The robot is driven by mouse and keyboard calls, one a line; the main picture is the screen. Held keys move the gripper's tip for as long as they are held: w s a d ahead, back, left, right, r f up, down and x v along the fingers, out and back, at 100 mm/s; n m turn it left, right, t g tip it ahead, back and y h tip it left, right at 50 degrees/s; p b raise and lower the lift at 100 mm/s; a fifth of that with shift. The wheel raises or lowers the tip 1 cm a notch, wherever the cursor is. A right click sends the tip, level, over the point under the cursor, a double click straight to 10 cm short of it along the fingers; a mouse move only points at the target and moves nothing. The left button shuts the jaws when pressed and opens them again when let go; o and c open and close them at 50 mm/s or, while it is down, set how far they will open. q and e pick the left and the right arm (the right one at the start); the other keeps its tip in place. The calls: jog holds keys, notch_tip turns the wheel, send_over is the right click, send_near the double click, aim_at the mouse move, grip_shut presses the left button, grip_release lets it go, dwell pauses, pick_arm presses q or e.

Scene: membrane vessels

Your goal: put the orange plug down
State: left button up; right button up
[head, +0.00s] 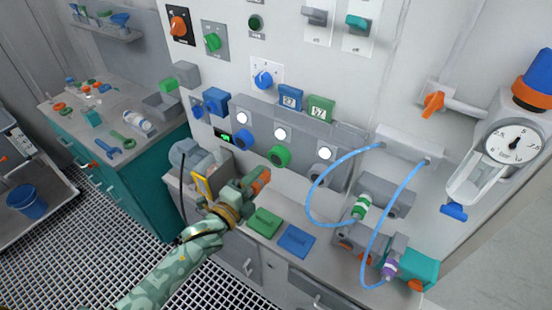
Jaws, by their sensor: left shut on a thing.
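My left gripper (249,190) reaches over the counter from the lower left and is shut on the orange plug (262,178). Only part of the plug shows past the fingers. The plug appears held above the grey counter, in front of the panel; the exact gap cannot be told. My right gripper is not in view.
A green pad (264,222) and a blue pad (296,241) lie on the counter to the right of my left gripper. A yellow-framed item (203,187) stands just left of it. Blue cables (318,190) loop to connectors at right.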

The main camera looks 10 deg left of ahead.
aim_at(255, 189)
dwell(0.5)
pick_arm(q)
jog(key=shift+f, duration=0.15)
jog(key=r, duration=0.4)
jog(key=shift+w+d, duration=0.1)
jog(key=shift+d, duration=0.1)
jog(key=shift+n+y, duration=0.6)
jog(key=shift+y, duration=0.2)
jog(key=s+r+b, duration=0.2)
jog(key=s+b, duration=0.1)
jog(key=shift+d+r, duration=0.15)
jog(key=shift+r, duration=0.25)
jog(key=s+a+f+n+y+b, duration=0.1)
jog(key=s+a+f+y+b, duration=0.1)
jog(key=s, duration=0.3)
jog(key=s+a+f+n+t+y+b, duration=0.1)
jog(key=s+a+f+y+b, duration=0.1)
jog(key=s+b, duration=0.3)
jog(key=shift+s+a+f+n+y, duration=0.2)
jog(key=shift+a+f+n+y, duration=0.1)
jog(key=shift+a+n, duration=0.1)
jog(key=shift+r, duration=0.1)
